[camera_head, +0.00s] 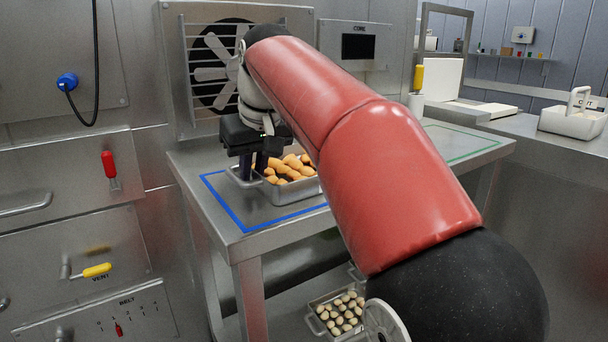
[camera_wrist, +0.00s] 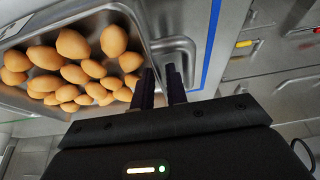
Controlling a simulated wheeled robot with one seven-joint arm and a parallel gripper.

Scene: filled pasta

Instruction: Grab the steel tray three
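A steel tray (camera_head: 293,191) full of brown, rounded pieces stands on the steel table, inside the blue outline. It also shows in the wrist view (camera_wrist: 138,20), with a looped handle (camera_wrist: 188,48) on its near side. My gripper (camera_head: 257,162) points down at the tray's left end. In the wrist view, my two dark fingers (camera_wrist: 161,72) are at the handle and rim, with a narrow gap between them. I cannot tell whether they grip the handle. No number shows on the tray. My arm hides part of the table.
A second steel tray (camera_head: 312,322) with several pale, round pieces sits low under the table. A green outline (camera_head: 472,154) marks the table's right part. A white carrier (camera_head: 572,122) stands on the right counter. A fan panel (camera_head: 188,70) is behind the table.

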